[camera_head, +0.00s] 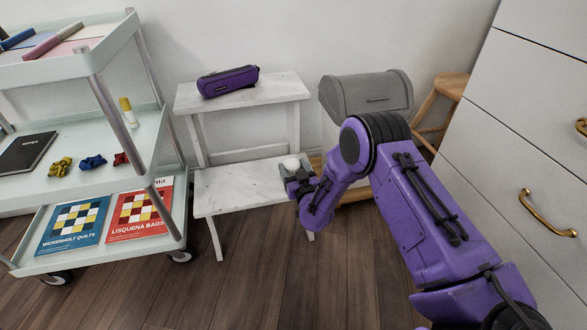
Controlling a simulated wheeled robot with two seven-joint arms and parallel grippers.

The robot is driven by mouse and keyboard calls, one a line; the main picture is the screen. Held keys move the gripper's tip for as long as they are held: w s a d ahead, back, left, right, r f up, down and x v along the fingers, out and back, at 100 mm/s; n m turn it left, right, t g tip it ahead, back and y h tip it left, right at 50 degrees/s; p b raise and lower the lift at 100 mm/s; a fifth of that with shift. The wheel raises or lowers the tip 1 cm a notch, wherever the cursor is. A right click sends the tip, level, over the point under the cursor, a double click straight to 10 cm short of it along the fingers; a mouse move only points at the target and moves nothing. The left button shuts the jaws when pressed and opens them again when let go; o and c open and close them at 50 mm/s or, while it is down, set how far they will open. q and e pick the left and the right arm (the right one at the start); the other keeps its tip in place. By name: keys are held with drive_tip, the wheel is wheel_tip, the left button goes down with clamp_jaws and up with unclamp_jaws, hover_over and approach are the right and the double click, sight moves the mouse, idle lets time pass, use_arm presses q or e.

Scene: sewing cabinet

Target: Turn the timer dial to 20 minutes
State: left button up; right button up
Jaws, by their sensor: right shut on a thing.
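The timer (291,163) is a small white rounded thing on the lower step of the white marble-topped stand. My right gripper (290,173) reaches down to it from the right and is shut on it. The gripper's jaws and the arm hide much of the timer, so its dial marks and setting cannot be read. My left gripper is not in view.
A purple case (228,81) lies on the stand's upper step (285,87). A pale green cart (105,160) with books stands at left. A grey box (365,92), a wooden stool (450,86) and white drawers (525,110) are at right.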

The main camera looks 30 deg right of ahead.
sight(294, 170)
idle(0.5)
drive_tip(key=o, duration=1.1)
drive_tip(key=shift+s+a+p, duration=0.1)
drive_tip(key=shift+s+p, duration=0.2)
drive_tip(key=shift+s, duration=0.1)
drive_tip(key=s, duration=0.1)
drive_tip(key=s+p, duration=0.2)
drive_tip(key=shift+s+a+r, duration=0.2)
drive_tip(key=shift+a, duration=0.1)
use_arm(q)
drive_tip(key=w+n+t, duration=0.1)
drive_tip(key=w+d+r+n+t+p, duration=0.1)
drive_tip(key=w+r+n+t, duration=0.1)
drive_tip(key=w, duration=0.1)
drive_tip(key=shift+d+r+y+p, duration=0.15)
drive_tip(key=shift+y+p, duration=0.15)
drive_tip(key=shift+p, duration=0.05)
use_arm(e)
drive_tip(key=s, duration=0.6)
drive_tip(key=shift+s+a+f, duration=0.15)
drive_tip(key=shift+a+f, duration=0.1)
drive_tip(key=shift+a, duration=0.15)
drive_tip(key=shift+c, duration=0.2)
